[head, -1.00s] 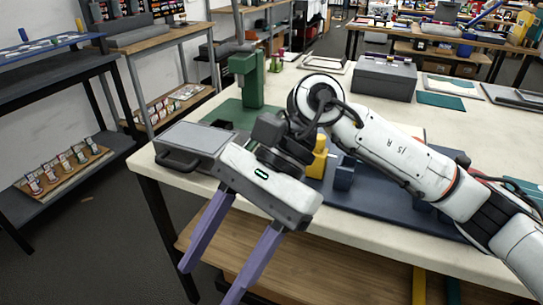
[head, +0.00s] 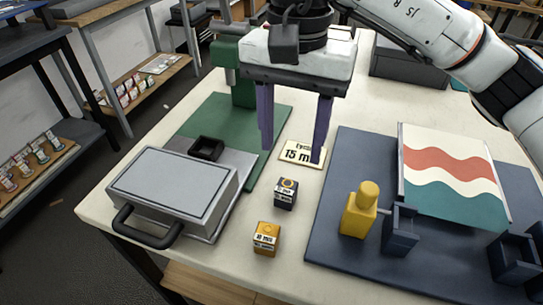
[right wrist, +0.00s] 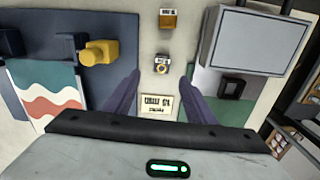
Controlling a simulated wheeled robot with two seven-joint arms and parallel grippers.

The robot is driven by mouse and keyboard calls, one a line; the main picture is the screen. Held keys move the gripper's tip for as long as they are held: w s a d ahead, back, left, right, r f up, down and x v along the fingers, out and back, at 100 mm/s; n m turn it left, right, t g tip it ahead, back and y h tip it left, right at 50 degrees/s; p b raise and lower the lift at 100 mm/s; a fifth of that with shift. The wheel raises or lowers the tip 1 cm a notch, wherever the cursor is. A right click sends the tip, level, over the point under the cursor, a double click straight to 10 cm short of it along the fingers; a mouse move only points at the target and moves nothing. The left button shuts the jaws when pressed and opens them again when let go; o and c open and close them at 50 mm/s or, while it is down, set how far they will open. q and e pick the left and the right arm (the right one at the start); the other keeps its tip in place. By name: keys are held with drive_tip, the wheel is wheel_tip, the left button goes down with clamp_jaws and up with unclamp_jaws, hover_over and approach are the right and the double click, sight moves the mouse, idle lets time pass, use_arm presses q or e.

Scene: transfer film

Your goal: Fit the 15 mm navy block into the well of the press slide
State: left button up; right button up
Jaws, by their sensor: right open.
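The navy block (head: 286,193) stands on the cream tabletop, with a pale label and a yellowish ring on top. It also shows in the right wrist view (right wrist: 162,65). The well is a black square socket (head: 206,148) on the grey plate (head: 233,163) of the green press (head: 242,85); it looks empty. It also shows in the right wrist view (right wrist: 231,87). My right gripper (head: 292,155) is open and empty, pointing down above the table behind the navy block. In the right wrist view the block shows between its purple fingers. My left gripper is not in view.
An orange block (head: 266,238) stands nearer the front edge. A "15 m…" card (head: 303,153) lies under my fingers. A grey handled box (head: 172,190) is left; a navy board (head: 335,215) with a yellow knobbed piece (head: 358,212) and striped panel (head: 450,175) is right.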

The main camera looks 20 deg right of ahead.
sight(286, 186)
wheel_tip(286, 186, down, 5)
drive_tip(key=shift+r, duration=0.2)
drive_tip(key=f+p, duration=0.1)
drive_tip(key=f, duration=0.3)
drive_tip(key=shift+w+f, duration=0.1)
drive_tip(key=shift+w, duration=0.1)
drive_tip(key=shift+a+f, duration=0.1)
drive_tip(key=shift+f, duration=0.5)
clamp_jaws()
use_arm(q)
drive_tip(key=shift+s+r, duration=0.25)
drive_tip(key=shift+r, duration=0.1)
